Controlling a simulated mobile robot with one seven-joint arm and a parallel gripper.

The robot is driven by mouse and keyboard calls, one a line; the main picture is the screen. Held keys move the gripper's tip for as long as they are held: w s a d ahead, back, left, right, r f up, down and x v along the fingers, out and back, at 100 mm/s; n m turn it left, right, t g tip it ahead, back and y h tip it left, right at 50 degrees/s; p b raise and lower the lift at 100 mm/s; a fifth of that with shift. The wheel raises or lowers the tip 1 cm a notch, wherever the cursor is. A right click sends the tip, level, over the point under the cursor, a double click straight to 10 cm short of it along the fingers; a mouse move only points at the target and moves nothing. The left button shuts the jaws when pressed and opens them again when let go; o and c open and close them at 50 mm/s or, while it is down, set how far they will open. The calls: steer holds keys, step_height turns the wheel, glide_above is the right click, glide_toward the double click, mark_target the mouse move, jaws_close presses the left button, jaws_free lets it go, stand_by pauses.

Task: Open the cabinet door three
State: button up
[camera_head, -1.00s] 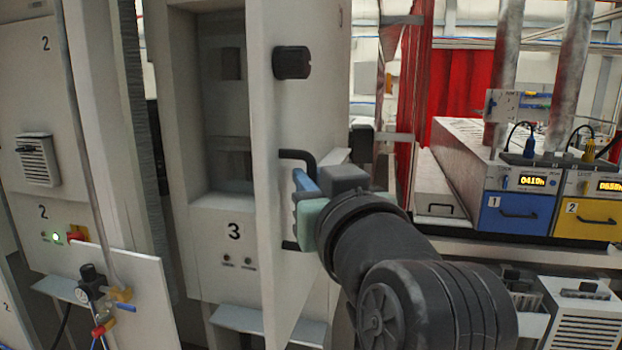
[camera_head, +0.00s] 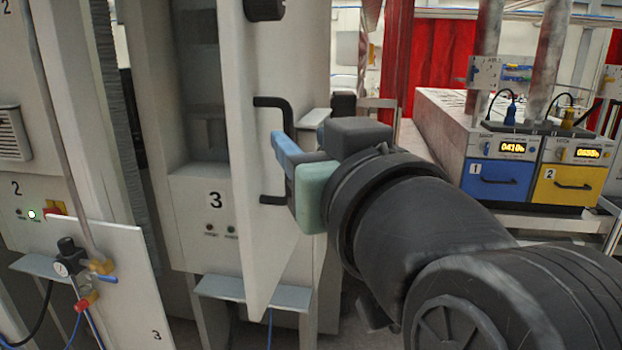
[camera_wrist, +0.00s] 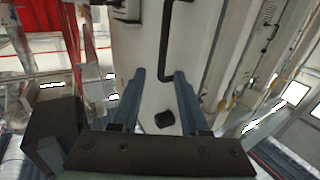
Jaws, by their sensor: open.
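The door of cabinet three (camera_head: 247,130) stands swung open, with the cabinet's interior (camera_head: 206,85) showing to its left. A black bar handle (camera_head: 274,101) is on the door's right-hand face; it also shows in the wrist view (camera_wrist: 167,45). My gripper (camera_head: 282,148) is at the handle, its blue fingers open. In the wrist view my two fingers (camera_wrist: 159,76) point at the door, and the handle's near end lies between the tips. I cannot tell whether a finger touches the handle. My gripper hides part of the handle's bar in the head view.
A black knob (camera_head: 264,9) is on the door above the handle, also in the wrist view (camera_wrist: 164,119). A valve panel (camera_head: 118,285) stands front left. A ledge (camera_head: 254,292) juts below the cabinet. Blue (camera_head: 492,182) and yellow (camera_head: 570,188) drawer units stand at right.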

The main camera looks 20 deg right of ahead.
steer(key=s+b, duration=0.2)
steer(key=s, duration=0.4)
steer(key=shift+s+a, duration=0.25)
steer(key=shift+s, duration=0.15)
steer(key=a+r+t+b, duration=0.1)
steer(key=a+r+t, duration=0.2)
steer(key=a, duration=0.4)
steer(key=a+r+n+t+y+b, duration=0.1)
steer(key=a+r+t, duration=0.2)
steer(key=a+t, duration=0.3)
steer(key=shift+a+y+b, duration=0.3)
steer(key=shift+a+b, duration=0.05)
steer(key=shift+a, duration=0.1)
stand_by(1.1)
